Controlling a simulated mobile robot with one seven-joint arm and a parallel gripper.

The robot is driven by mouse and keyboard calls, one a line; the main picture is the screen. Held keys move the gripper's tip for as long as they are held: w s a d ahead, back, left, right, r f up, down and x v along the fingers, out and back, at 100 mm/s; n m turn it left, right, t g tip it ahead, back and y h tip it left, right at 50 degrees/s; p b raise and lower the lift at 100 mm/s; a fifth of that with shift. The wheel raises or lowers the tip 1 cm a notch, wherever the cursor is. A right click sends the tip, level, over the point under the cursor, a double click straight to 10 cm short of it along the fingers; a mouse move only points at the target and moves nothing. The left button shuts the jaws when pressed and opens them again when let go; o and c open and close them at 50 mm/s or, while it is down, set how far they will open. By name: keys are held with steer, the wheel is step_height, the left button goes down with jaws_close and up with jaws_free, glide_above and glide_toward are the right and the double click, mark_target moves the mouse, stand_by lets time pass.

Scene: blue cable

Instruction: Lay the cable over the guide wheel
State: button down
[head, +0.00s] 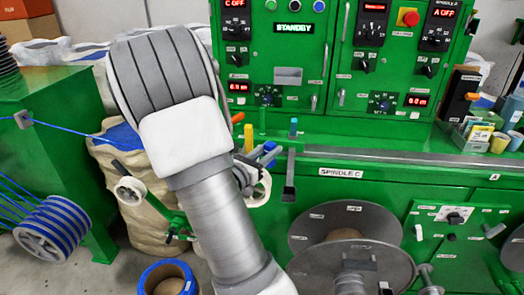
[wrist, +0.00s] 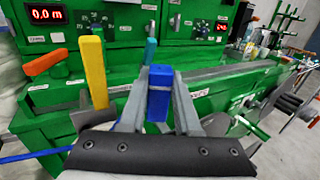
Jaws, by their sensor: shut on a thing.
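My gripper (head: 264,160) is shut on a blue block (wrist: 160,92), which stands between its two grey fingers in the wrist view. The blue cable (head: 68,129) runs from the left toward my arm, which hides its further course. It also shows at the lower left of the wrist view (wrist: 32,156); its join to the block is hidden. A pale wheel (head: 130,191) on a green arm shows left of my forearm. Another pale wheel (head: 263,189) shows just below my gripper, partly covered. I cannot tell which is the guide wheel. No cable is seen lying over either.
A yellow post (wrist: 95,70), an orange handle (wrist: 45,62) and a teal-topped post (wrist: 151,50) stand near my gripper. A large grey reel (head: 300,232) is at the lower right. A blue-wound spool (head: 58,225) and a beige sack (head: 110,170) are at left.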

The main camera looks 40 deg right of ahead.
steer(key=shift+s+d, duration=0.2)
stand_by(0.4)
steer(key=s+a+f+b, duration=0.1)
steer(key=s+a, duration=0.1)
steer(key=s, duration=0.4)
steer(key=shift+a, duration=0.15)
stand_by(0.6)
steer(key=shift+w, duration=0.1)
